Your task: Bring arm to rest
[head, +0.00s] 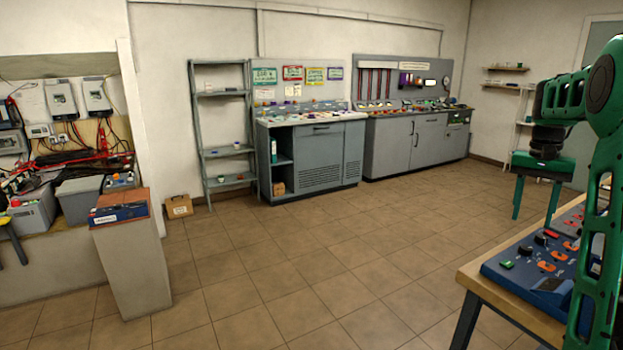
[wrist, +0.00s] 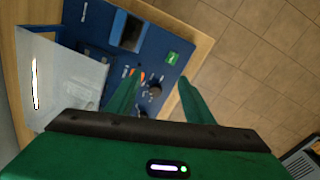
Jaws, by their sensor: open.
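My green arm comes in along the right edge of the head view, bent at a high elbow. My gripper (head: 531,217) hangs from it with its two green fingers pointing down, beyond the wooden table. In the wrist view my gripper (wrist: 160,78) is open, fingers apart, with nothing between them. Below the fingers lies a blue control panel (wrist: 110,42) with knobs and a green button. The same blue panel (head: 520,265) shows on the table in the head view, partly hidden by my arm.
The wooden table (head: 470,275) stands at the lower right. The tiled floor (head: 290,270) in the middle is clear. A pedestal (head: 130,265) with a blue box (head: 118,213) stands left. Grey cabinets (head: 315,160) and a shelf rack (head: 225,150) line the back wall.

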